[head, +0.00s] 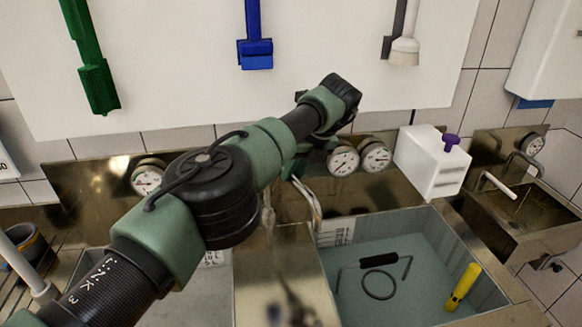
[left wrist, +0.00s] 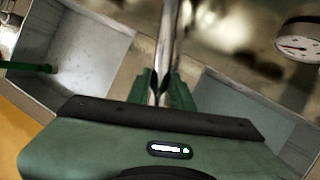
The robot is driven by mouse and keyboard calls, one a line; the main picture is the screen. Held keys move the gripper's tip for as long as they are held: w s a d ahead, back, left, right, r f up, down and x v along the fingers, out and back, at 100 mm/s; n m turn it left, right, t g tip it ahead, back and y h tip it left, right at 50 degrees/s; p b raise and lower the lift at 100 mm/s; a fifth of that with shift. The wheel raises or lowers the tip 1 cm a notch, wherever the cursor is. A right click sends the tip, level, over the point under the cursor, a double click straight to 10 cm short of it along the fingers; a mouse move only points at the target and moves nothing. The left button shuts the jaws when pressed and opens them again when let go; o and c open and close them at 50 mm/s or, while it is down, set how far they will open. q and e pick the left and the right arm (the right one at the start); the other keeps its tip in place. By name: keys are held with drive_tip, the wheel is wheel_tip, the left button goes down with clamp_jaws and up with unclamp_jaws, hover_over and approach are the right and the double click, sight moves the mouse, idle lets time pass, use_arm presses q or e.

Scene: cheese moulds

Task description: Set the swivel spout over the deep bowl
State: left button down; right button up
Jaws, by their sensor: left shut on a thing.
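My left gripper (head: 304,162) is at the back of the sink, mostly hidden behind my own arm in the head view. In the left wrist view its green fingers (left wrist: 160,88) are shut on a shiny metal tube, the swivel spout (left wrist: 171,38). In the head view a narrow metal piece (head: 268,214), perhaps the spout's end, shows above the divider (head: 288,262) between two bowls. The right bowl (head: 437,231) has a bluish inside; the left bowl (head: 222,283) is largely covered by my arm. I cannot tell which is the deep one. My right gripper is out of view.
In the right bowl lie a black-handled tool (head: 379,263), a dark ring (head: 379,285) and a yellow tool (head: 461,287). Gauges (head: 343,161) line the steel backsplash. A white box with a purple knob (head: 432,162) and a small basin (head: 520,212) are right. Brushes hang above.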

use_arm(q)
drive_tip(key=shift+r, duration=0.1)
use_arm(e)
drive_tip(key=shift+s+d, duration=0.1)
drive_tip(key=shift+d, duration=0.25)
use_arm(q)
drive_tip(key=c, duration=1.3)
unclamp_jaws()
drive_tip(key=shift+w+a, duration=0.1)
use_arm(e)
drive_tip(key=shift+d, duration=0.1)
use_arm(q)
drive_tip(key=shift+o, duration=0.2)
drive_tip(key=b+v, duration=0.1)
drive_tip(key=v, duration=0.1)
drive_tip(key=shift+r, duration=0.25)
drive_tip(key=p+v, duration=0.3)
drive_tip(key=v, duration=0.2)
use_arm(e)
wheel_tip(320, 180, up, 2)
